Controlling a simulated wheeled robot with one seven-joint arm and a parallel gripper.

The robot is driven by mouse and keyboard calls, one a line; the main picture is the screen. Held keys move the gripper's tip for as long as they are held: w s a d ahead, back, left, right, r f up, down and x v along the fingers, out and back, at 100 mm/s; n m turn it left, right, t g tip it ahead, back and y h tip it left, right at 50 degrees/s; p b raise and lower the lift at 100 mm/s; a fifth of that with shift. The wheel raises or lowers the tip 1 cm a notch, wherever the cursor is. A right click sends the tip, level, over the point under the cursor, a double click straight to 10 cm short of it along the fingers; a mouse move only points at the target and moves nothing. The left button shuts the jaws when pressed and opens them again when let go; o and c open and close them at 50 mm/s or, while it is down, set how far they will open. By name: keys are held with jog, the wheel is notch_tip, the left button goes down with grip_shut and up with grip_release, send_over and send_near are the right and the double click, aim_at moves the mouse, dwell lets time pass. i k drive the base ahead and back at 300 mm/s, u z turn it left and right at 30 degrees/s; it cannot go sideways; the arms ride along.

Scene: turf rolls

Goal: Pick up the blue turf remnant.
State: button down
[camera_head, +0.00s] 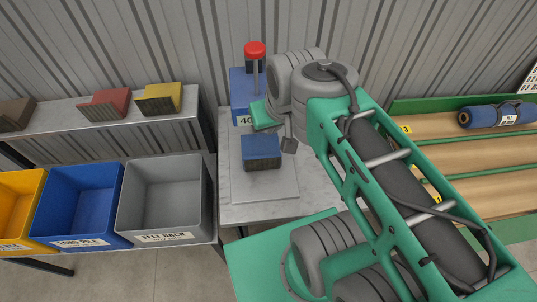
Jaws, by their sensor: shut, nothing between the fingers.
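The blue turf remnant (262,146) is a small block with a blue top and dark sides. It lies on a pale plate (262,185) on the grey metal table (270,212). My gripper (288,146) is shut and empty, just right of the remnant's upper right corner and close to it. I cannot tell whether they touch. My arm hides part of the gripper and the table's right side.
A blue device (241,85) with a red knob (255,49) stands behind the remnant. Left are yellow (20,240), blue (40,228) and grey (125,220) bins, below a shelf (60,112) with brown, red and yellow remnants. A blue roll (490,117) lies on the right rack.

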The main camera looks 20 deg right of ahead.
aim_at(260, 152)
jog(key=u, duration=0.45)
jog(key=k, duration=0.55)
jog(key=u, duration=1.4)
jog(key=i, duration=0.6)
jog(key=u, duration=0.3)
